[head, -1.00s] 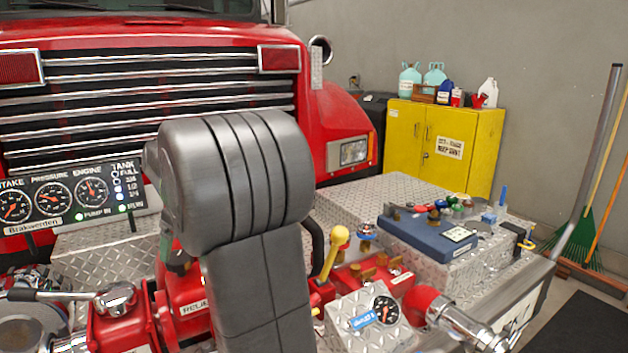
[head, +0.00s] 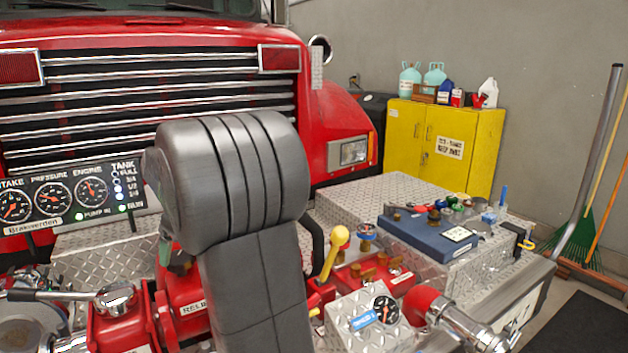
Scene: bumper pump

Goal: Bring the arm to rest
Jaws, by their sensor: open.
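My arm's dark grey links fill the middle of the head view, rising from the bottom edge and bending over at a thick rounded joint. My gripper does not show; it is hidden behind the links or outside the picture. The arm stands in front of the red truck's grille (head: 150,95) and hides part of the bumper and pump fittings behind it.
A gauge panel (head: 75,197) stands left of my arm. Close on the right are a yellow-knobbed lever (head: 335,252), a small gauge box (head: 365,318) and a red-and-chrome nozzle (head: 450,318). A blue case (head: 430,236) lies on the diamond plate (head: 375,200). A yellow cabinet (head: 444,148) stands behind.

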